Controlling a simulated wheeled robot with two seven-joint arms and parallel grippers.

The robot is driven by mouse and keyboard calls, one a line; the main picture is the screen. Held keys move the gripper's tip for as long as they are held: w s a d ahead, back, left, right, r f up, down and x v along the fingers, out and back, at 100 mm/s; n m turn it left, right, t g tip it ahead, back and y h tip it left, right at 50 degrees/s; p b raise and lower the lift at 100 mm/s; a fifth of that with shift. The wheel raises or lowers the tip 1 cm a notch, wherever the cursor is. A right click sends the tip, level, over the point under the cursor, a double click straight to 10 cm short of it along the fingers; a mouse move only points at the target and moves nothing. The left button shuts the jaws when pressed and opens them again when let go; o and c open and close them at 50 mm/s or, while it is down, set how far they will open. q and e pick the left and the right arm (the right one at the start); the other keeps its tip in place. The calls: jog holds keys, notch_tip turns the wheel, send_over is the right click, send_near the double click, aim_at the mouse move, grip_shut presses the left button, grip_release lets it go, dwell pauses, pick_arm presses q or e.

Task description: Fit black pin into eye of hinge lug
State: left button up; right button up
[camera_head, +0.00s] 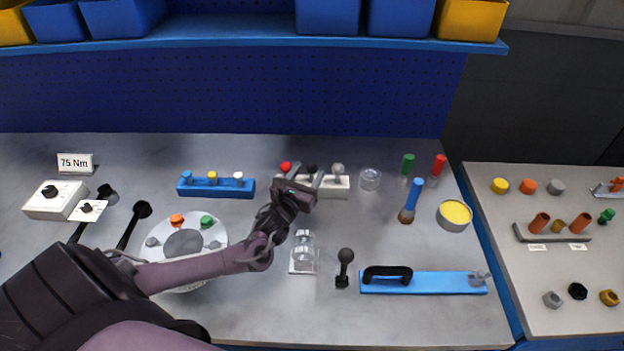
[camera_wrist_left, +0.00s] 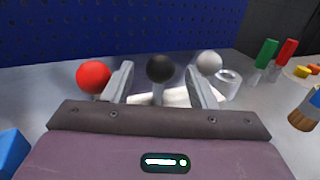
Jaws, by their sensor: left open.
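The black pin shows as a black ball knob (camera_head: 312,168) standing in a white block (camera_head: 338,187), between a red knob (camera_head: 286,167) and a grey knob (camera_head: 337,168). In the left wrist view the black knob (camera_wrist_left: 160,68) appears between the two fingers. My left gripper (camera_head: 307,178) is open at the block; contact with the knob cannot be told. My right gripper is out of view.
A round flanged disc (camera_head: 205,229) lies under my left arm.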

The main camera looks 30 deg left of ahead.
pick_arm(q)
jog(key=shift+w+a+b, duration=0.2)
jog(key=shift+w+b, duration=0.3)
jog(key=shift+w, duration=0.8)
jog(key=c, duration=1.1)
